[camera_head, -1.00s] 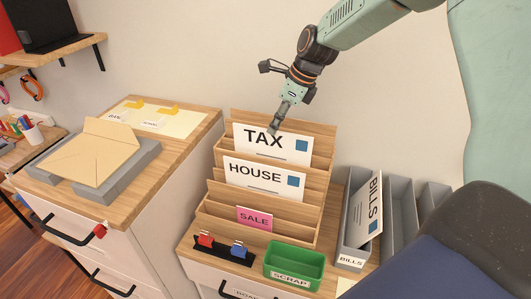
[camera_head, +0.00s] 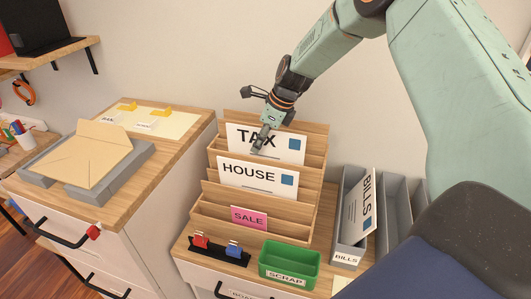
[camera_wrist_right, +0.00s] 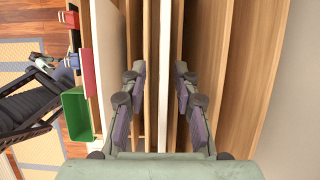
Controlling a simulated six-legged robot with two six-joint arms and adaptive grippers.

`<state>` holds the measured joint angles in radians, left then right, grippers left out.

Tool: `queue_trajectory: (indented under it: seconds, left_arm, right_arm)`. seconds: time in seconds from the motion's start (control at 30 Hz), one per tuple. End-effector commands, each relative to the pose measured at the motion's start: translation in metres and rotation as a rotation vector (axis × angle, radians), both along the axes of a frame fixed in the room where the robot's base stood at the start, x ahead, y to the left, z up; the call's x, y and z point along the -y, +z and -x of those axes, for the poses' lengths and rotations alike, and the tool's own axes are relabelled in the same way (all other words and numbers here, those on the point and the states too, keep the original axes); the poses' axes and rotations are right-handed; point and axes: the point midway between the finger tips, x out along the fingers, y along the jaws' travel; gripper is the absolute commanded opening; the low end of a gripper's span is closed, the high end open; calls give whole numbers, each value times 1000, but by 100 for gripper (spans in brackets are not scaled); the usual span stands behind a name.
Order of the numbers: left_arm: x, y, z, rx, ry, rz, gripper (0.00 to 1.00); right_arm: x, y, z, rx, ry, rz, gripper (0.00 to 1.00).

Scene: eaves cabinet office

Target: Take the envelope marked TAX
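The white TAX envelope (camera_head: 290,148) stands upright in the back part of the wooden stepped rack (camera_head: 318,170), with black lettering and a blue square. My right gripper (camera_head: 260,143) is at its upper middle and covers part of the lettering. In the right wrist view my gripper (camera_wrist_right: 162,85) is open, its two fingers apart on either side of a thin white upright edge (camera_wrist_right: 163,60), which looks like the TAX envelope. I cannot tell whether either finger touches it. My left gripper is not in view.
The HOUSE envelope (camera_head: 255,178) and pink SALE card (camera_head: 249,217) stand in front in the rack. The green SCRAP bin (camera_head: 289,262) is before it; the BILLS envelope (camera_head: 363,205) leans in a grey sorter (camera_head: 350,249) to the right. Wooden dividers flank my fingers closely.

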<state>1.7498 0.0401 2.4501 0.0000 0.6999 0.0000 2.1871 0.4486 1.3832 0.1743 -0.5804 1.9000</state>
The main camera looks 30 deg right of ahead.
Motion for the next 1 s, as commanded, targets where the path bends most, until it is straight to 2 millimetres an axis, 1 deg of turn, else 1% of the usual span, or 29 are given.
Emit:
queue_trajectory:
  seconds: [0.03, 0.07, 0.3, 0.83, 0.93, 1.0]
  left_arm:
    - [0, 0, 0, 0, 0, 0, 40]
    - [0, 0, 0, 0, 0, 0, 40]
    - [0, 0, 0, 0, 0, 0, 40]
    - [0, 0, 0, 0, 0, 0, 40]
    - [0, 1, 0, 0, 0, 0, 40]
    - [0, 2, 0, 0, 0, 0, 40]
  right_arm:
    - [0, 0, 0, 0, 0, 0, 24]
    - [0, 0, 0, 0, 0, 0, 21]
    - [0, 0, 0, 0, 0, 0, 1]
    - [0, 1, 0, 0, 0, 0, 0]
    - [0, 9, -1, 3, 0, 0, 0]
    - [0, 19, -1, 4, 0, 0, 0]
